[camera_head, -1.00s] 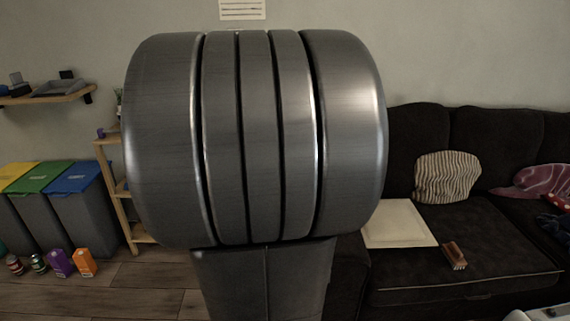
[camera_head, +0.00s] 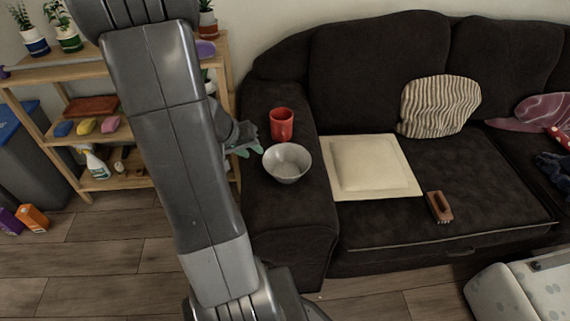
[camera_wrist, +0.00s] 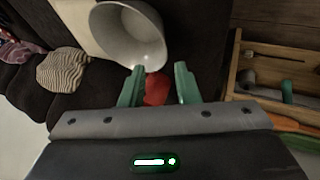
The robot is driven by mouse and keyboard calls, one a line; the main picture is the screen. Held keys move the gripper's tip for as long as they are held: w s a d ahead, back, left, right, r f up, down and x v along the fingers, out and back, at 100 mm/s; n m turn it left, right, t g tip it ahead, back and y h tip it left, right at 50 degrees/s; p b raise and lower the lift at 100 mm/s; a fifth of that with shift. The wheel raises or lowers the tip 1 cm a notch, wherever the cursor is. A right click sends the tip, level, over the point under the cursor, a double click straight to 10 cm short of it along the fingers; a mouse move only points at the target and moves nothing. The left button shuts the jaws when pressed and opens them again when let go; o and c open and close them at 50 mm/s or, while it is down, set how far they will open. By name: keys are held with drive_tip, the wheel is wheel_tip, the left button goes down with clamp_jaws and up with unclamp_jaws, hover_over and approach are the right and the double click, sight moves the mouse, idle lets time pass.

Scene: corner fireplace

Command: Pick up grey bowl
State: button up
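The grey bowl (camera_head: 287,163) stands upright on the dark sofa's left armrest (camera_head: 285,215), just in front of a red cup (camera_head: 281,124). In the wrist view the bowl (camera_wrist: 128,38) is at the top, beyond my fingertips. My gripper (camera_wrist: 159,72) is open there, with two green fingers apart and nothing held between them. Part of the red cup (camera_wrist: 156,90) shows between the fingers, lower down. In the head view my gripper (camera_head: 246,150) is just left of the bowl, partly hidden behind my arm.
A wooden shelf (camera_head: 60,72) with plants, sponges and a spray bottle stands left of the sofa. A cream square cushion or board (camera_head: 405,190), a striped pillow (camera_head: 440,105) and a brown brush (camera_head: 439,207) lie on the sofa.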

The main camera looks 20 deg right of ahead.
sight(266, 161)
drive_tip(key=b+x, duration=0.1)
drive_tip(key=x, duration=0.5)
drive_tip(key=shift+f+b, duration=0.2)
drive_tip(key=shift+b, duration=0.15)
drive_tip(key=shift+b+x, duration=0.65)
drive_tip(key=shift+x, duration=1.95)
drive_tip(key=shift+w+a, duration=0.1)
drive_tip(key=shift+w, duration=0.1)
drive_tip(key=shift+c, duration=0.4)
clamp_jaws()
